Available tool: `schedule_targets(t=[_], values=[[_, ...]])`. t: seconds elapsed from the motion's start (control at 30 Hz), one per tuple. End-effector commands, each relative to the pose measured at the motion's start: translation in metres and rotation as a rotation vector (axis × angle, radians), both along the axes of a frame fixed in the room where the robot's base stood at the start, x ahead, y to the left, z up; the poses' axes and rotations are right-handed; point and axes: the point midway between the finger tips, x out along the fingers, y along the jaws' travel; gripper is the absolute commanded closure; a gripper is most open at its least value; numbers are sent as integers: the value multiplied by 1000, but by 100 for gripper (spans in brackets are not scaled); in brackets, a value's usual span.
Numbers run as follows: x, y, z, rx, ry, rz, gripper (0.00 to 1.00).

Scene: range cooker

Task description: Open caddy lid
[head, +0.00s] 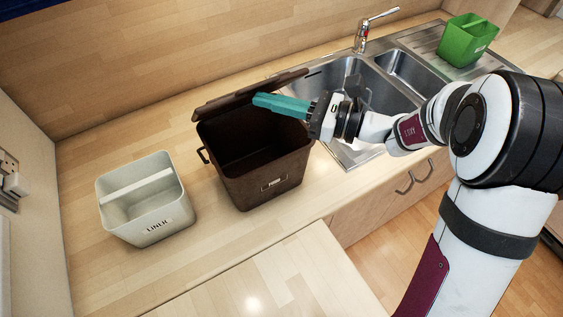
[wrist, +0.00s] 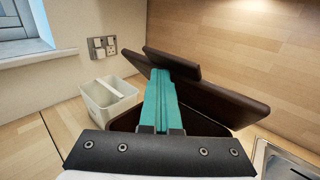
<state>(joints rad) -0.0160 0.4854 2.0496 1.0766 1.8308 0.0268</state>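The dark brown caddy (head: 270,186) stands on the wooden worktop between a cream bin and the sink. Its lid (head: 236,98) is raised, tilted up along the back edge, and the dark inside shows from above. In the wrist view the lid (wrist: 222,103) spreads behind and to the right of my fingers. My gripper (head: 258,100) reaches in from the right over the caddy's opening, its teal fingers pressed together with nothing visible between them. The fingertips (wrist: 163,73) are close to the lid; I cannot tell whether they touch it.
A cream bin (head: 150,220) with a handle bar stands left of the caddy. The steel sink (head: 345,75) with a tap (head: 362,35) lies right and behind. A green caddy (head: 465,42) sits on the drainer. The worktop in front is clear. A wall socket (head: 10,180) is at far left.

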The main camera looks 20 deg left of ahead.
Motion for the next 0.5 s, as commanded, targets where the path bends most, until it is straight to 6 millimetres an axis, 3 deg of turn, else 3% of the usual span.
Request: schedule_targets(t=[0.5], values=[[11,11,13,0,1,-1,100]])
